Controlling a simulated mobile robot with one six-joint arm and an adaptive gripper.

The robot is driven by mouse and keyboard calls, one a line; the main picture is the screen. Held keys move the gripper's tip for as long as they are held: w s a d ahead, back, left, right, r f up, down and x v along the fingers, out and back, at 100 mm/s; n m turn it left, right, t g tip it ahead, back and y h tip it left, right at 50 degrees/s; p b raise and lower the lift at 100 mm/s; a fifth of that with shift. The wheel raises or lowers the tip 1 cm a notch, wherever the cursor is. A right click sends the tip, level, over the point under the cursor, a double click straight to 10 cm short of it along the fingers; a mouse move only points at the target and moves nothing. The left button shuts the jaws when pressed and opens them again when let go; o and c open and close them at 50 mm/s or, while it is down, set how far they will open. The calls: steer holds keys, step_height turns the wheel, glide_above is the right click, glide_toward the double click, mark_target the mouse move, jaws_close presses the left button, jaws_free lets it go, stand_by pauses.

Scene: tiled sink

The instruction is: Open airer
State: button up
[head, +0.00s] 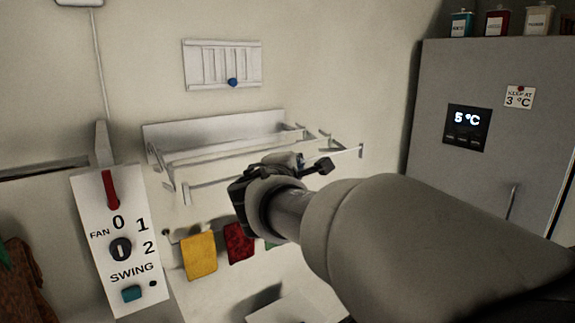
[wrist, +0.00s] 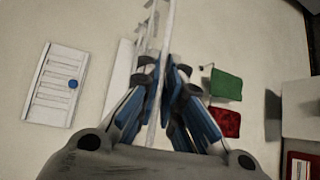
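The airer (head: 215,128) is a white wall rack with rails, below the louvred vent in the head view. Its arms and front rail stand out from the wall plate. My gripper (head: 300,161) is at the right part of the front rail, partly hidden by my own arm. In the wrist view, a thin pale rail (wrist: 165,40) of the airer runs between the blue-padded fingers of my gripper (wrist: 163,78). The fingers are close together on either side of it, and look closed on it. Exact contact is hard to see.
A louvred vent (head: 210,66) with a blue knob is above. Yellow (head: 199,256) and red (head: 239,242) cloths hang below; a green cloth (wrist: 226,85) hangs beside them. A fan switch panel (head: 118,240) is at left, a grey fridge (head: 470,180) at right.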

steer(key=o, duration=0.4)
steer(key=v, duration=1.2)
